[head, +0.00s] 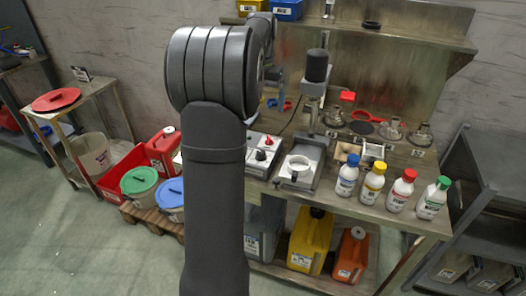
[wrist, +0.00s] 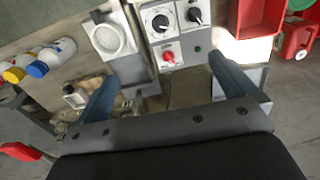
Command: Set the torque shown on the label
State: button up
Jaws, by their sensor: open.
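A grey control box (head: 262,152) stands on the bench; in the head view my arm hides its left part. The wrist view shows its panel with a red knob (wrist: 168,57), two black knobs, one at the middle (wrist: 161,21) and one at right (wrist: 194,14), and a green button (wrist: 197,49). Dial marks surround the black knobs, but their lettering is too small to read. I cannot make out a torque label. My gripper (wrist: 162,70) is open with its two blue fingers apart and nothing between them, facing the box's red-knob end. No finger visibly touches a knob.
Beside the box is a grey fixture with a white ring (head: 298,165). Capped bottles, including a blue-capped one (head: 347,175), line the bench front. A black-topped stand (head: 316,70) rises behind. A red bin (head: 125,175) and lidded buckets (head: 139,181) stand left of the bench.

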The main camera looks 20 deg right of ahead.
jog(key=shift+c, duration=0.2)
jog(key=shift+n, duration=0.3)
jog(key=c, duration=0.7)
jog(key=shift+n, duration=0.6)
jog(key=c, duration=0.3)
jog(key=n, duration=2)
send_near(262, 152)
notch_tip(262, 152, down, 9)
jog(key=shift+w+r, duration=0.1)
jog(key=shift+r, duration=0.05)
jog(key=c, duration=1)
